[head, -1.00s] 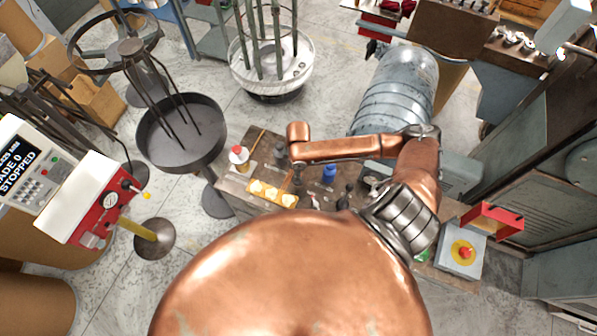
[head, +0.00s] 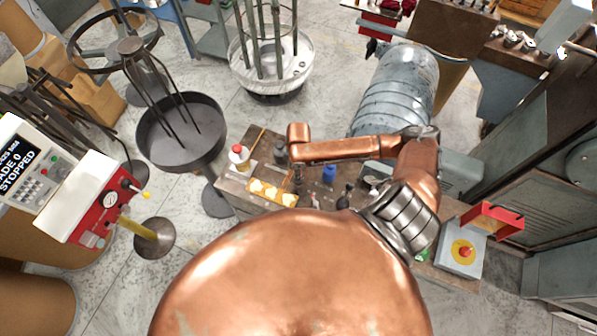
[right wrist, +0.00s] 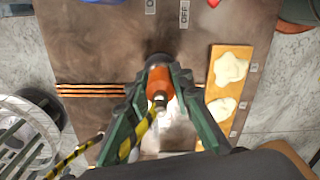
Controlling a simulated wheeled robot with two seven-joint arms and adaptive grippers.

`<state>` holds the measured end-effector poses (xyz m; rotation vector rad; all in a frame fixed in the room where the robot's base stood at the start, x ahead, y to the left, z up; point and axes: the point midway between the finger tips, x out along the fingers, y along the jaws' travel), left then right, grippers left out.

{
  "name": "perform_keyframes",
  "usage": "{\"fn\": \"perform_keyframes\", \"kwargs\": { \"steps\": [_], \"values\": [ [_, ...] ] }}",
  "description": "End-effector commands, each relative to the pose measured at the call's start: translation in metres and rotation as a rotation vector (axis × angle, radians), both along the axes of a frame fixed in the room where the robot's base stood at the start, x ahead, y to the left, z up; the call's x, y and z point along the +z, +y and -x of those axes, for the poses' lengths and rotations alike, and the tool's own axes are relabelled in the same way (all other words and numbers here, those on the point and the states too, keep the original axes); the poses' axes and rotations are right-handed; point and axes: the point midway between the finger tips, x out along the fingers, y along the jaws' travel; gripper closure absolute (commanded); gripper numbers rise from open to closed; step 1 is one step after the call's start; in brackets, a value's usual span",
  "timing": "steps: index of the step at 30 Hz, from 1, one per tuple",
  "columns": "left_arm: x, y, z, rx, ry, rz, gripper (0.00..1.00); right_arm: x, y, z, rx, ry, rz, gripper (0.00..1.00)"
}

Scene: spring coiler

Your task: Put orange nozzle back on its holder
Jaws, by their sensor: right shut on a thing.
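In the right wrist view my right gripper (right wrist: 158,80) is shut on the orange nozzle (right wrist: 159,80), with its green-edged fingers on both sides. The nozzle has a metal tip facing the camera. A dark round part (right wrist: 158,60) shows just beyond the nozzle; I cannot tell whether it is the holder or whether they touch. In the head view the right arm reaches left over the bench, and its copper end (head: 298,138) hides much of the gripper. The left gripper is not in view.
The brown bench top (right wrist: 120,35) lies below the gripper. A wooden tray (right wrist: 217,88) with pale lumps is on the right, and copper-coloured rods (right wrist: 90,90) are on the left. A yellow-black striped hose (right wrist: 140,130) runs near the gripper. A blue object (head: 329,173) stands on the bench.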

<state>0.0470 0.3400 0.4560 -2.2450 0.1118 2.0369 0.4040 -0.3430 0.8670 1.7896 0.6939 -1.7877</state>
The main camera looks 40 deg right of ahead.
Motion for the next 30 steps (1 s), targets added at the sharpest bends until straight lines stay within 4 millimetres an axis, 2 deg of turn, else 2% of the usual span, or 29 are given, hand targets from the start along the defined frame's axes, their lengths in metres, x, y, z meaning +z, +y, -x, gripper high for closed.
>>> {"fn": "perform_keyframes", "kwargs": {
  "steps": [4, 5, 13, 23, 26, 30],
  "values": [
    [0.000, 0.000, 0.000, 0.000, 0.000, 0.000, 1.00, -0.002, 0.000, 0.000, 0.000, 0.000, 0.000, 1.00],
    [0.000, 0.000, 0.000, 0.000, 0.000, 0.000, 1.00, -0.002, 0.000, 0.000, 0.000, -0.001, -0.001, 0.79],
    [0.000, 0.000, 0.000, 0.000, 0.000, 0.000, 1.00, -0.001, 0.000, 0.000, 0.000, 0.000, 0.000, 0.60],
    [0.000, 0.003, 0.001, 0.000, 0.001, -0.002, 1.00, 0.000, 0.000, 0.000, 0.000, 0.000, 0.000, 0.59],
    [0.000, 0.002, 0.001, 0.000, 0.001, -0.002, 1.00, 0.010, 0.000, 0.000, 0.001, -0.001, 0.001, 0.59],
    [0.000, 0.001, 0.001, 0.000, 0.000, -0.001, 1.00, 0.035, -0.001, -0.001, 0.003, -0.003, 0.002, 0.59]
  ]
}}
